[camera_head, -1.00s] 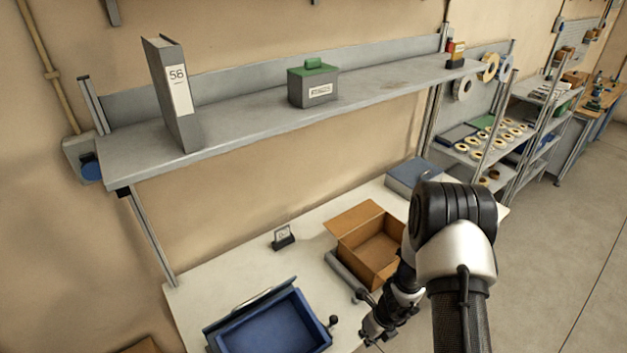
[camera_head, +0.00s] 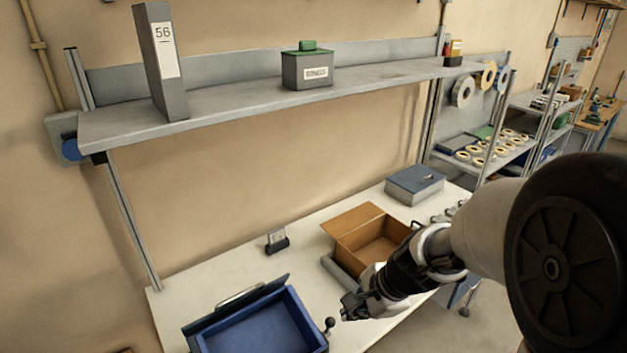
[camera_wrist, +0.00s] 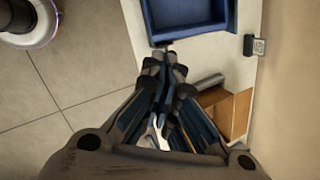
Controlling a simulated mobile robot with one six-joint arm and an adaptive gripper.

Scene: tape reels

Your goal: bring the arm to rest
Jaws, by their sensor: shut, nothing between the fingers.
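My gripper (camera_head: 352,305) is at the end of my arm, above the front part of the white table (camera_head: 215,268), between the blue tray and the open cardboard box. In the wrist view my gripper (camera_wrist: 168,60) has its fingers together and holds nothing. My arm comes in from the right of the head view, and its large dark joint covers the lower right corner.
A blue tray (camera_head: 262,330) and an open cardboard box (camera_head: 372,255) are close to my gripper. A grey-blue case (camera_head: 415,185) lies farther back. The shelf above holds a binder (camera_head: 160,62) and a green-lidded box (camera_head: 307,70).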

